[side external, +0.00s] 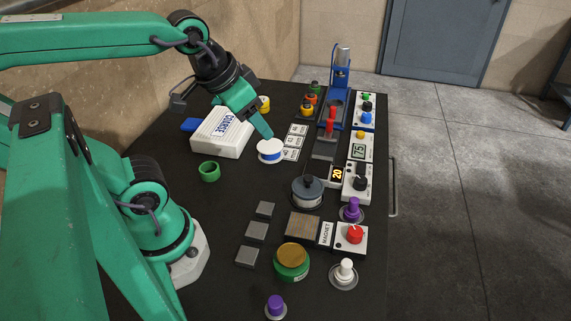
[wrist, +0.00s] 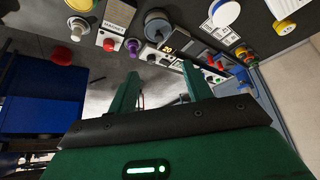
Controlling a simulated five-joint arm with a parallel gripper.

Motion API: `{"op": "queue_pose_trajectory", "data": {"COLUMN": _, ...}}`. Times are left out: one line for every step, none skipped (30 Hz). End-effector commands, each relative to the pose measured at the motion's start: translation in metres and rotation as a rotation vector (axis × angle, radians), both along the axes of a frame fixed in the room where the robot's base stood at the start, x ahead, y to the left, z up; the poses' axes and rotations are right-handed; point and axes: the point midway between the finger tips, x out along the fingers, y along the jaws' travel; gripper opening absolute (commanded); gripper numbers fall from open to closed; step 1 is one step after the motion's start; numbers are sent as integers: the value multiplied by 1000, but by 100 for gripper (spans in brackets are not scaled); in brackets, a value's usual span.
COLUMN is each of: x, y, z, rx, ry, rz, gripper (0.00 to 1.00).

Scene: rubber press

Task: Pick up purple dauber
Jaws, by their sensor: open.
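Two purple-topped pieces show in the side view, and I cannot tell for sure which is the dauber. One purple knob-shaped piece (side external: 351,210) stands upright on a round metal base beside the magnet box. Another purple-topped piece (side external: 275,305) stands at the near edge of the table. In the wrist view a purple piece (wrist: 133,46) shows beyond the left finger. My gripper (side external: 267,135) is open and empty, fingers pointing down just over or behind a white and blue round piece (side external: 270,152). Its two fingers also show in the wrist view (wrist: 161,88).
A white box marked COARSE (side external: 222,132) and a green ring (side external: 209,171) lie left of my gripper. The blue press (side external: 334,95) stands behind.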

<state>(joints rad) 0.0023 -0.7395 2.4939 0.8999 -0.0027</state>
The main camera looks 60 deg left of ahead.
Motion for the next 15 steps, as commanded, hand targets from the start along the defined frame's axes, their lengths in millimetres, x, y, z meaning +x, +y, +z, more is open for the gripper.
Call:
{"op": "queue_pose_trajectory", "data": {"x": 2, "y": -1, "z": 0, "rx": -1, "ry": 5, "rz": 0, "gripper": 50}}
{"op": "queue_pose_trajectory", "data": {"x": 4, "y": -1, "z": 0, "rx": -2, "ry": 10, "rz": -1, "gripper": 50}}
{"op": "queue_pose_trajectory", "data": {"x": 6, "y": -2, "z": 0, "rx": -4, "ry": 16, "rz": -2, "gripper": 50}}
{"op": "queue_pose_trajectory", "data": {"x": 8, "y": -3, "z": 0, "rx": -4, "ry": 22, "rz": -2, "gripper": 50}}
{"op": "queue_pose_trajectory", "data": {"x": 11, "y": -3, "z": -1, "rx": -5, "ry": 29, "rz": -3, "gripper": 50}}
{"op": "queue_pose_trajectory", "data": {"x": 15, "y": -5, "z": 0, "rx": -8, "ry": 37, "rz": -3, "gripper": 50}}
{"op": "queue_pose_trajectory", "data": {"x": 18, "y": -6, "z": -1, "rx": -9, "ry": 46, "rz": -5, "gripper": 50}}
{"op": "queue_pose_trajectory", "data": {"x": 21, "y": -7, "z": -1, "rx": -10, "ry": 54, "rz": -5, "gripper": 50}}
{"op": "queue_pose_trajectory", "data": {"x": 26, "y": -9, "z": -2, "rx": -13, "ry": 66, "rz": -6, "gripper": 50}}
{"op": "queue_pose_trajectory", "data": {"x": 30, "y": -10, "z": -3, "rx": -14, "ry": 76, "rz": -6, "gripper": 50}}
{"op": "queue_pose_trajectory", "data": {"x": 35, "y": -12, "z": -3, "rx": -16, "ry": 86, "rz": -6, "gripper": 50}}
{"op": "queue_pose_trajectory", "data": {"x": 41, "y": -14, "z": -4, "rx": -18, "ry": 99, "rz": -7, "gripper": 50}}
{"op": "queue_pose_trajectory", "data": {"x": 45, "y": -15, "z": -6, "rx": -19, "ry": 110, "rz": -8, "gripper": 50}}
{"op": "queue_pose_trajectory", "data": {"x": 50, "y": -17, "z": -7, "rx": -20, "ry": 120, "rz": -9, "gripper": 50}}
{"op": "queue_pose_trajectory", "data": {"x": 55, "y": -20, "z": -9, "rx": -23, "ry": 134, "rz": -9, "gripper": 50}}
